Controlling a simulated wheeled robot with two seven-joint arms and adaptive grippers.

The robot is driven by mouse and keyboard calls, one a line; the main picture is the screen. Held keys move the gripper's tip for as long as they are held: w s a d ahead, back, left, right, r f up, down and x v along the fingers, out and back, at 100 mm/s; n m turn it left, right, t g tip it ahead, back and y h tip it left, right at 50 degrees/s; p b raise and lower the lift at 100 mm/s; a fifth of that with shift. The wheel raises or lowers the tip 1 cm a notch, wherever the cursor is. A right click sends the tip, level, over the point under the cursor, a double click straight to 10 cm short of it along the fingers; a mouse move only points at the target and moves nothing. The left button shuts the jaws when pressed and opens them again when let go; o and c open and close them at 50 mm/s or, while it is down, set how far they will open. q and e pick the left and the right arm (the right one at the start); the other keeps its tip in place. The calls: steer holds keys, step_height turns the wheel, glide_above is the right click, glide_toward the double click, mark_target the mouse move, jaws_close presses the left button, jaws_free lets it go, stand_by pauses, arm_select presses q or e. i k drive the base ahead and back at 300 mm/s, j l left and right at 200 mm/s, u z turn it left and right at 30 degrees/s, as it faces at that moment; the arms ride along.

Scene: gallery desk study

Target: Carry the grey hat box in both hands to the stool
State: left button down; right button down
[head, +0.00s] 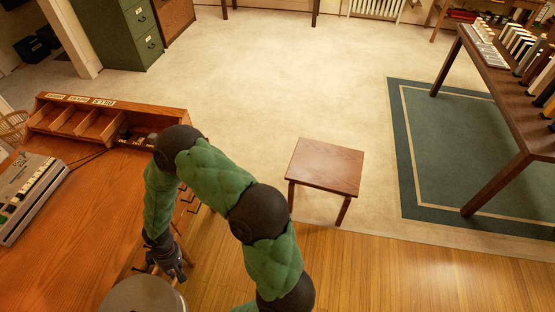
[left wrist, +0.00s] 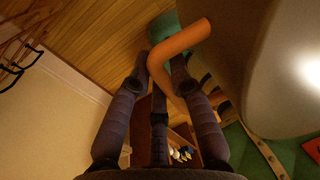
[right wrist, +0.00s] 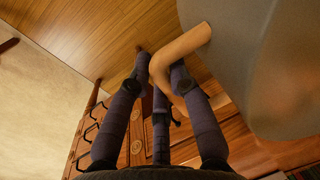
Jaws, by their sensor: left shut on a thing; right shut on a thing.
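The grey hat box (head: 143,297) shows only as a round grey top at the bottom edge of the head view, by the desk's right side. Its grey side fills the right of the left wrist view (left wrist: 285,75) and of the right wrist view (right wrist: 265,70). My right gripper (head: 167,264) is at the box's right side, shut on a tan handle (right wrist: 180,45). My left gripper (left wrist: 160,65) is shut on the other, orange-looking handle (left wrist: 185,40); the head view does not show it. The brown wooden stool (head: 327,165) stands upright and bare, ahead and right of the box.
The wooden desk (head: 80,215) fills the left, bearing a pigeonhole rack (head: 75,122) and a keyed device (head: 28,195). A long table (head: 505,90) stands on a green rug (head: 430,160) at right. Pale carpet (head: 290,75) behind the stool is clear. A green cabinet (head: 130,35) stands back left.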

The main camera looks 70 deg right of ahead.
mark_target(327, 164)
steer(key=z, duration=2.1)
steer(key=i+z, duration=0.1)
steer(key=z, duration=0.35)
steer(key=i+z, duration=0.1)
steer(key=z, duration=0.4)
steer(key=i+j, duration=0.55)
steer(key=i, duration=0.15)
